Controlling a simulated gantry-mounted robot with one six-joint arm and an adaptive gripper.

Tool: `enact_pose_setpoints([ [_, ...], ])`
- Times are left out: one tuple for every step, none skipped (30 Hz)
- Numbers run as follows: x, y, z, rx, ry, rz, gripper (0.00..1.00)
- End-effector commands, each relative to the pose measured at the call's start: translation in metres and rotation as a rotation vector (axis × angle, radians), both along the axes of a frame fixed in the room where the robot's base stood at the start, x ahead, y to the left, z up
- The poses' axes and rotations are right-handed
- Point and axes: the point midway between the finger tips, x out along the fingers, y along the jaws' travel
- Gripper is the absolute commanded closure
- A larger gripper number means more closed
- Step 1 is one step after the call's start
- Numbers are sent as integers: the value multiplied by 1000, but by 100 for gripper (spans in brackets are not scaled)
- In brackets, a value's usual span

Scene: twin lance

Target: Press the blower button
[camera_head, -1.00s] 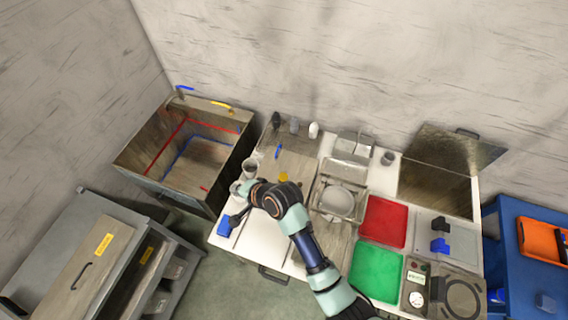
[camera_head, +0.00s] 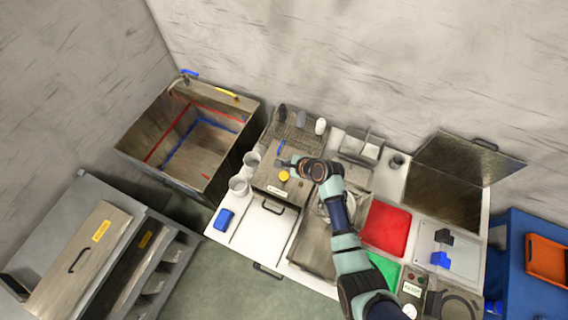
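A round yellow button (camera_head: 284,175) sits on top of a grey-brown metal box (camera_head: 266,179) with a white label and a front handle. I cannot read the label, so I cannot tell for sure that this is the blower button. My gripper (camera_head: 283,163) is over the same box, just above and left of the yellow button in the picture. It seems apart from the button, but its height is unclear. Its fingers are too small to tell open from shut. A control panel (camera_head: 411,289) with a red button stands at the front right, partly behind my arm.
A red mat (camera_head: 386,228) and green mat (camera_head: 384,270) lie right. A deep open bin (camera_head: 190,140) stands left of the table.

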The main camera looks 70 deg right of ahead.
Motion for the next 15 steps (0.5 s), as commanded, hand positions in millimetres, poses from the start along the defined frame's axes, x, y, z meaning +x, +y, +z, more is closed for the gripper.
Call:
enact_pose_setpoints([
  [0,0,-4,-1,0,1,100],
  [0,0,-6,-1,0,1,100],
  [0,0,-10,0,1,1,100],
  [0,0,-13,0,1,1,100],
  [0,0,-16,0,1,1,100],
  [0,0,-21,0,1,1,100],
  [0,0,-25,-1,1,2,100],
  [0,0,-29,-1,2,1,100],
  [0,0,-34,-1,2,1,100],
  [0,1,-38,-1,2,1,100],
  [0,0,-43,-1,2,1,100],
  [0,0,-48,-1,2,1,100],
  [0,0,-52,-1,2,1,100],
  [0,0,-56,-2,1,1,100],
  [0,0,-61,-2,2,2,100],
])
